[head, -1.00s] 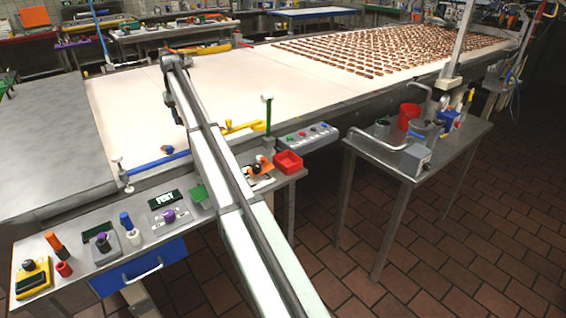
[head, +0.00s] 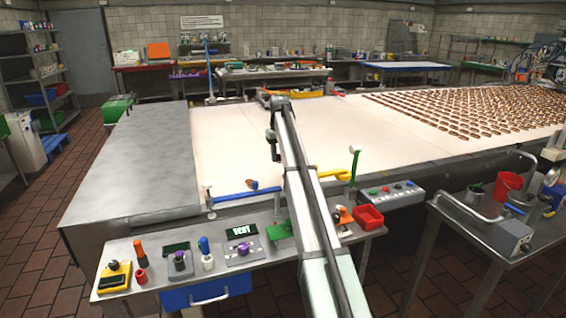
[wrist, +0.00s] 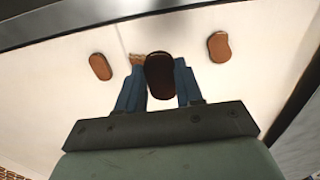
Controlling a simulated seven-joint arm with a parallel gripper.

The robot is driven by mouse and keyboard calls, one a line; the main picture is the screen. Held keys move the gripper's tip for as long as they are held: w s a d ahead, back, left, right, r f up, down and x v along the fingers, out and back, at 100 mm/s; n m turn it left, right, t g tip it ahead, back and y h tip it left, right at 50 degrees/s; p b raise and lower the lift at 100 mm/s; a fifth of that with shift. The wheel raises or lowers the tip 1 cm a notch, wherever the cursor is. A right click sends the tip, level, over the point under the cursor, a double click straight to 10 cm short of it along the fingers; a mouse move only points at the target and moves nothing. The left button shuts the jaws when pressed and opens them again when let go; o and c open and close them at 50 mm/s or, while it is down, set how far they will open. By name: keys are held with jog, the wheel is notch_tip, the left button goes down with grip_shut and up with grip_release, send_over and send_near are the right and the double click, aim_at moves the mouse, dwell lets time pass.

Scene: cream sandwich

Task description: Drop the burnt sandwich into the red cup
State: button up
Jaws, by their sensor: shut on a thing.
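My gripper (wrist: 160,80) is shut on the burnt sandwich (wrist: 160,72), a very dark brown oval held between the blue fingers in the wrist view. In the head view, my gripper (head: 273,150) hangs from the arm's far end over the pale belt; the sandwich in it is too small to make out there. The red cup (head: 506,184) stands on the metal side table at the right, well away from my gripper. It is not in the wrist view.
Two lighter brown sandwiches (wrist: 100,66) (wrist: 219,46) lie on the belt either side. Rows of sandwiches (head: 480,108) fill the belt's far right. A red bin (head: 368,217) sits on the front bench. A curved metal pipe (head: 470,208) stands on the side table.

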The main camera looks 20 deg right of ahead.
jog(key=shift+n, duration=0.4)
jog(key=s+d+r, duration=0.1)
jog(key=s+d, duration=0.4)
jog(key=s, duration=0.2)
jog(key=s+d+r, duration=0.2)
jog(key=s+d, duration=0.3)
jog(key=s, duration=0.2)
jog(key=s+d+r, duration=0.2)
jog(key=s+d, duration=0.3)
jog(key=s, duration=0.2)
jog(key=shift+d, duration=0.3)
jog(key=s+d+f, duration=0.2)
jog(key=s, duration=0.4)
jog(key=s+d+f+m, duration=0.1)
jog(key=s+d+f, duration=0.2)
jog(key=s, duration=0.4)
jog(key=shift+s, duration=0.2)
jog(key=shift+f, duration=0.25)
jog(key=shift+f, duration=3)
